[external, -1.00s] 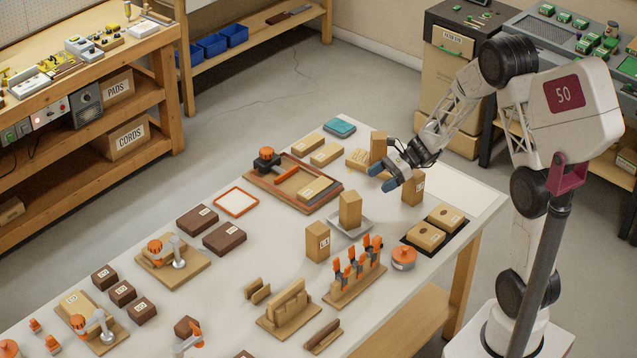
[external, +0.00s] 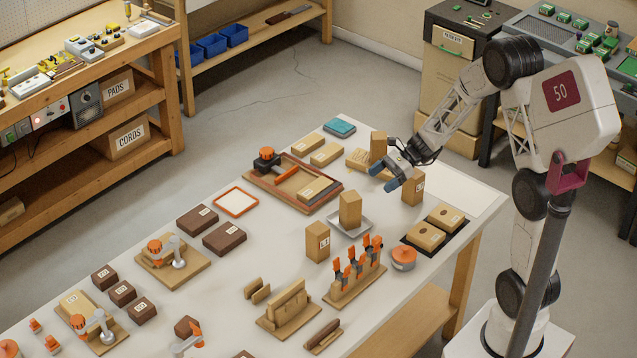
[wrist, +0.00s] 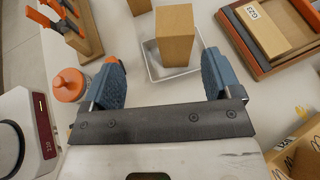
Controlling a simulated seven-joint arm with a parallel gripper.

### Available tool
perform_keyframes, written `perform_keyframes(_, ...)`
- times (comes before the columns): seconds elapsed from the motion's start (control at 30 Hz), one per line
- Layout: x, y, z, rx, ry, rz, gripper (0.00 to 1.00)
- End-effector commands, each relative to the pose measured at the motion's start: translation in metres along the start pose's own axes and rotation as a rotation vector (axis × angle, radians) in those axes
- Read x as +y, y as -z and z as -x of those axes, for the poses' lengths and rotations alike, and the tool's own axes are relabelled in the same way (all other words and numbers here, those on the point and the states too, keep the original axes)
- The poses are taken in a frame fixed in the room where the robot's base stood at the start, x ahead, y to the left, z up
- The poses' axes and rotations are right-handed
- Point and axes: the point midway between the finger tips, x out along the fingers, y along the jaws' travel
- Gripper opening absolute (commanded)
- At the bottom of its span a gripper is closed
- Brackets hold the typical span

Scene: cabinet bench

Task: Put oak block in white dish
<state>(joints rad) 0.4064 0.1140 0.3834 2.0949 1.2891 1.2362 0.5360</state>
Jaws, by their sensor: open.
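A tan, upright oak-coloured block (external: 350,208) stands inside the square white dish (external: 368,226) near the middle of the table. In the wrist view the block (wrist: 175,38) and the dish (wrist: 152,66) are beyond my fingertips, between them in line. My gripper (external: 384,177) is open and empty, above the table behind and to the right of the dish. Its two blue fingers (wrist: 163,76) are wide apart and do not touch the block. The block's underside is hidden.
Similar upright blocks stand close by: one behind my gripper (external: 378,146), one to its right (external: 413,190) and one left of the dish (external: 317,242). An orange-lidded jar (external: 403,258) and a rack of orange-handled clamps (external: 355,284) are in front. A wooden tray (external: 262,184) lies left.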

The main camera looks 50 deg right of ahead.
Motion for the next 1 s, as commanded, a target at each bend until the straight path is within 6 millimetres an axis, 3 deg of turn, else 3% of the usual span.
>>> perform_keyframes(0.5, 0.101, -0.087, 0.003, 0.236, -0.257, 0.465, 0.84)
perform_keyframes(1.0, 0.203, -0.139, 0.030, 0.480, -0.516, 0.973, 0.84)
